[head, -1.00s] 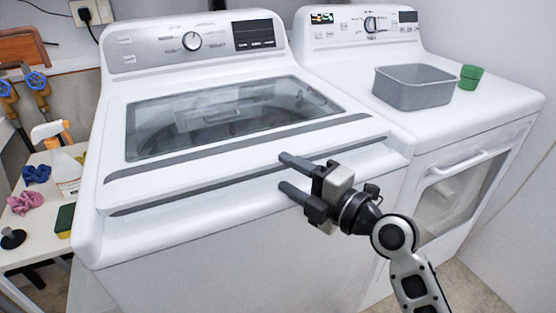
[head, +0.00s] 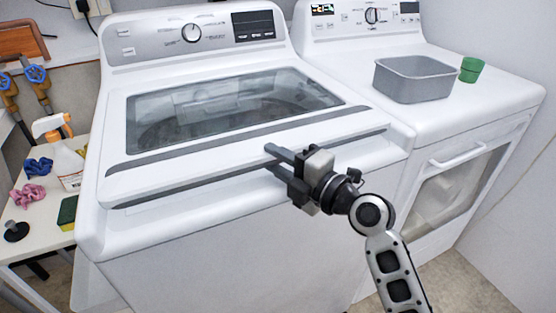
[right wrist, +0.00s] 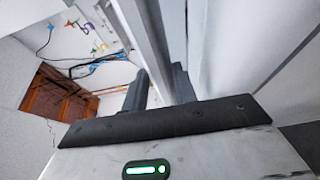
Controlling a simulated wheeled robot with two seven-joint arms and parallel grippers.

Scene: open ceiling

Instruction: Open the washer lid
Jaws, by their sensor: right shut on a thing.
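The white top-load washer (head: 230,260) stands in the middle of the head view. Its lid (head: 180,170) has a dark glass window (head: 230,108) and lies flat or nearly flat over the top; I cannot tell whether it is slightly raised. My right gripper (head: 270,157) is at the lid's front edge, right of its middle, with its fingers close together on that edge. In the right wrist view, the two dark fingers (right wrist: 160,88) have a pale strip of the lid edge (right wrist: 148,35) between them. My left gripper is in neither view.
A second white machine (head: 440,115) stands close on the right, with a grey tub (head: 413,88) and a green cup (head: 471,69) on top. A small side table (head: 35,235) at left holds a spray bottle (head: 62,165), scrubbers and a sponge (head: 67,212). The washer's lid top is clear.

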